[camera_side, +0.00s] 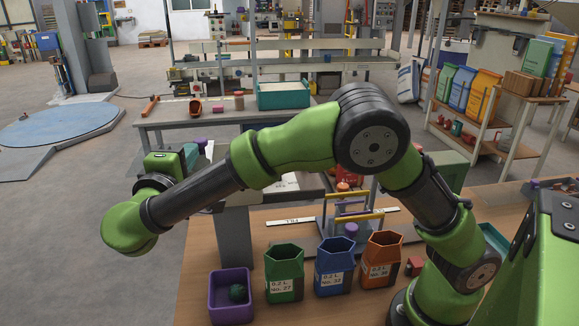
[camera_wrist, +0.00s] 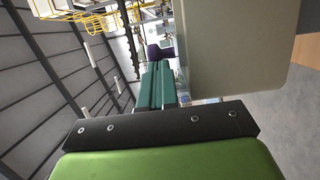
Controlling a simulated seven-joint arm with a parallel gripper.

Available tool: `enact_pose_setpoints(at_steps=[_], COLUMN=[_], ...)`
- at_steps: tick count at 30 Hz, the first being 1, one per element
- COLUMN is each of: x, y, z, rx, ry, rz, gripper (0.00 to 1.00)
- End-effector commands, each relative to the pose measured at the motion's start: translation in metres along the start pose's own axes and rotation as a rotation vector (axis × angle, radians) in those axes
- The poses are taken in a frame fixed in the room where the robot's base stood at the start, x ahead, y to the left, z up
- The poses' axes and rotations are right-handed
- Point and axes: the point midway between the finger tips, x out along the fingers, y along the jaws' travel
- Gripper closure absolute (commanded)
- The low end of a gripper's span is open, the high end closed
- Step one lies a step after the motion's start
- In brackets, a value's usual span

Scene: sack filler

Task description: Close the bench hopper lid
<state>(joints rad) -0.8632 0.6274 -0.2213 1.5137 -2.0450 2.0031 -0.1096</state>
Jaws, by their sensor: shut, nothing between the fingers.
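The bench hopper is mostly hidden behind my arm in the side view. A grey upright body (camera_side: 237,236), which seems to be part of it, shows below my forearm. I cannot make out the lid's position there. In the wrist view a large flat grey-beige panel (camera_wrist: 238,48) fills the upper right, close beside my fingers; I cannot tell if it is the lid or a wall. My gripper (camera_wrist: 158,66) has its teal fingers together and empty. A small purple piece (camera_side: 199,142) shows near the fingertips; whether they touch it is unclear.
On the wooden bench stand a purple bin (camera_side: 231,297) with a dark green lump, and green (camera_side: 284,273), blue (camera_side: 334,267) and orange (camera_side: 382,260) sacks. A yellow-handled rack (camera_side: 351,221) stands behind them. A back table holds a teal tray (camera_side: 283,96). Open floor lies left.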

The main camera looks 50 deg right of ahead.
Motion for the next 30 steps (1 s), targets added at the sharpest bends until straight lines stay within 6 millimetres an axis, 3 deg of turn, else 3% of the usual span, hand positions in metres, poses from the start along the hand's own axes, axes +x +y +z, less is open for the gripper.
enact_pose_setpoints(at_steps=[9, 13, 18, 30], x=[0.017, 0.023, 0.025, 0.024], y=[0.001, 0.0, -0.001, -0.001], z=[0.064, 0.082, 0.091, 0.089], rx=[0.0, 0.0, 0.0, 0.0], ry=[-0.005, -0.006, -0.006, -0.008], rz=[-0.003, -0.002, -0.002, -0.002], gripper=[1.0, 1.0, 1.0, 1.0])
